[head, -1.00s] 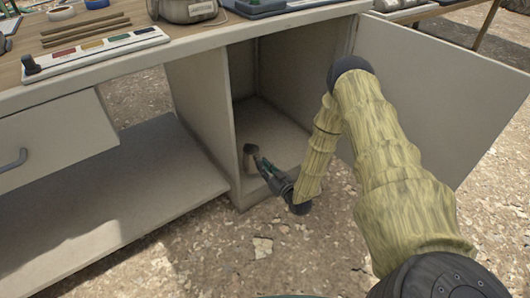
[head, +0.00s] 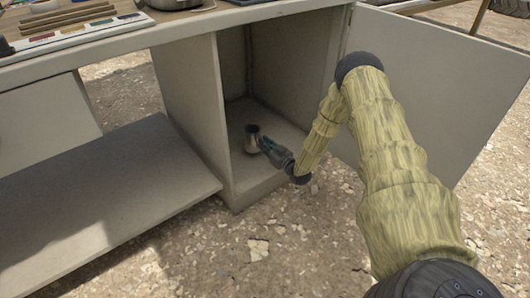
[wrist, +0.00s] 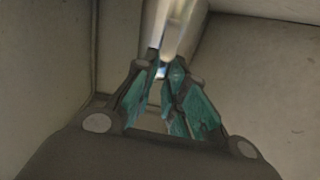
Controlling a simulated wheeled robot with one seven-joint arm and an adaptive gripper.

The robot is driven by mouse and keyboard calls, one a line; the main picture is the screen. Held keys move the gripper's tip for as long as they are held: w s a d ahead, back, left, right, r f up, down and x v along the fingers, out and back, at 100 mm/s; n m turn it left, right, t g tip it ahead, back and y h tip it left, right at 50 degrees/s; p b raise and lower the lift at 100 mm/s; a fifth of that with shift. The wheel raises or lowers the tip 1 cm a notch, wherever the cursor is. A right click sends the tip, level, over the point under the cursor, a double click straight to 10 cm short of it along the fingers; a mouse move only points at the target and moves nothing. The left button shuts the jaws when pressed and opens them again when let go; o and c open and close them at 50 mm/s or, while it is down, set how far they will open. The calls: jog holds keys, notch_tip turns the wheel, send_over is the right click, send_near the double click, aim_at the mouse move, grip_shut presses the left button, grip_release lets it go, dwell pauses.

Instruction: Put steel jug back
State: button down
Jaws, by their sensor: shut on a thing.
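The steel jug (head: 251,141) is a small shiny metal vessel inside the open cupboard (head: 240,180), near its front left and low over the cupboard floor. It looks upright in the head view. My gripper (head: 262,145) reaches in from the right and is shut on the jug. In the wrist view my gripper (wrist: 168,68) has its green-padded fingers closed at the lower part of the shiny jug (wrist: 178,25), whose top runs out of the picture. I cannot tell whether the jug's base touches the cupboard floor.
The cupboard door (head: 440,95) stands wide open on the right. A divider panel (head: 190,110) walls the cupboard's left side. An empty low shelf (head: 110,190) lies left of it. The cupboard floor behind the jug looks clear. Small items lie on the worktop above.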

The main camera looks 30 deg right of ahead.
notch_tip(320, 180, down, 3)
jog(key=shift+f+b, duration=0.2)
jog(key=shift+b, duration=0.95)
jog(key=c, duration=1.5)
grip_release()
